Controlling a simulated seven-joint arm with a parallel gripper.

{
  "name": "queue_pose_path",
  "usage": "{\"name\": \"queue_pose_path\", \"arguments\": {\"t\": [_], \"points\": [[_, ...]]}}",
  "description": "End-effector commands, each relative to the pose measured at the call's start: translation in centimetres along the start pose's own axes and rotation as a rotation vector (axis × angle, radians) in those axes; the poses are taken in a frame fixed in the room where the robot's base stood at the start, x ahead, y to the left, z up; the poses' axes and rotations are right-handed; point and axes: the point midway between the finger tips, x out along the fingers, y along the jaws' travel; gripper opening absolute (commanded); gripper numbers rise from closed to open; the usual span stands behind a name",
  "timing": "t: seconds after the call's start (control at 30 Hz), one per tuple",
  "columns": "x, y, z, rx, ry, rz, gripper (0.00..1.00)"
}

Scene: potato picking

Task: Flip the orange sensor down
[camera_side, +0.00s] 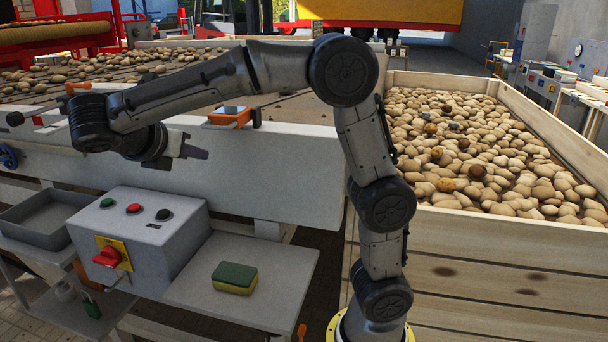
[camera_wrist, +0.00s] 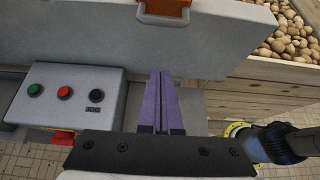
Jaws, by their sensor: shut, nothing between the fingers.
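In the wrist view my gripper's two purple fingers (camera_wrist: 161,80) lie together, shut and empty, pointing toward the wall below the sensor.
A control box (camera_side: 140,235) with buttons and a red switch stands below my gripper. A green and yellow sponge (camera_side: 235,278) lies on the shelf beside it. A wooden crate of potatoes (camera_side: 480,230) is at the right. Another orange part (camera_side: 77,87) sits on the wall's left end.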

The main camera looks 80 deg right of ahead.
Motion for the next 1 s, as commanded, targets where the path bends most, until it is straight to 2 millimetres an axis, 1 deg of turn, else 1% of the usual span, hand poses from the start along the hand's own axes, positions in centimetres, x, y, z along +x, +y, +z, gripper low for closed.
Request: {"name": "queue_pose_path", "arguments": {"t": [0.03,0.1,0.3,0.33,0.4,0.6,0.83,1.0], "points": [[-1.0,0.1,0.0,0.0,0.0,0.005,0.0],[-2.2,0.1,0.0,0.0,0.0,0.006,0.0],[-5.1,0.0,0.2,0.005,0.001,0.004,0.0],[-4.6,-0.3,0.9,0.021,0.005,-0.006,0.0],[-4.1,-0.8,1.9,0.048,0.016,-0.012,0.0],[-2.7,-3.1,4.3,0.106,0.05,-0.034,0.0],[-0.7,-6.4,6.1,0.177,0.113,-0.054,0.0],[0.8,-9.0,6.6,0.248,0.177,-0.062,0.0]]}}
